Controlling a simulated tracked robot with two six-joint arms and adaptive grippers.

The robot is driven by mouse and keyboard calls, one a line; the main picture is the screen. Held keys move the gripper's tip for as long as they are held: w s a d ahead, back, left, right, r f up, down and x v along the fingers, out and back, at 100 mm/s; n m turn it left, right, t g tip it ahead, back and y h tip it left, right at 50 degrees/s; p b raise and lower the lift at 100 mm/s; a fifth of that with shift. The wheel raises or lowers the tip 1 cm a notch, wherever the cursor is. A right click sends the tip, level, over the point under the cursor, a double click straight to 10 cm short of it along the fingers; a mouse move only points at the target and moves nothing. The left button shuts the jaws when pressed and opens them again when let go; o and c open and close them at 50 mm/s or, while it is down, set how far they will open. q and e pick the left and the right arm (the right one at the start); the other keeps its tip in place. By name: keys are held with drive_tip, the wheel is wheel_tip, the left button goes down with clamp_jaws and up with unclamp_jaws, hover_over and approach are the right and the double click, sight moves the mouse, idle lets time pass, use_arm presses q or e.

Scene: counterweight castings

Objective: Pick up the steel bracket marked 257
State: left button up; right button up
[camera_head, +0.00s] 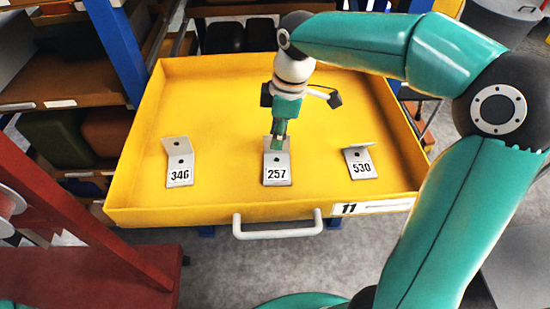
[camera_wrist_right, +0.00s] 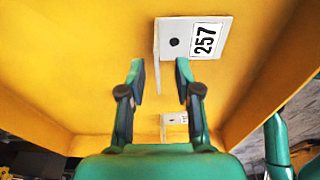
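The steel bracket marked 257 (camera_head: 277,172) stands in the middle of the yellow drawer (camera_head: 215,100), its label plate flat on the floor and its other plate raised at the back. My right gripper (camera_head: 279,138) points down over the raised plate and partly hides it. In the right wrist view, bracket 257 (camera_wrist_right: 204,44) lies just ahead of the fingertips. My right gripper (camera_wrist_right: 161,76) is open there, and the thin raised plate appears in line with the gap between its fingers. I see no contact. My left gripper is not in view.
Bracket 346 (camera_head: 179,165) stands to the left and bracket 530 (camera_head: 359,163) to the right, both clear of the gripper. The drawer has raised walls and a white front handle (camera_head: 278,232). A red frame (camera_head: 75,215) stands at the left. Drawer floor between brackets is free.

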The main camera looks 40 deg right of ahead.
sight(275, 152)
drive_tip(key=shift+w+a+f, duration=0.1)
drive_tip(key=shift+w+f, duration=0.1)
drive_tip(key=shift+f, duration=0.75)
drive_tip(key=shift+w+a+f, duration=0.1)
drive_tip(key=shift+w+f, duration=0.05)
drive_tip(key=shift+f, duration=0.8)
clamp_jaws()
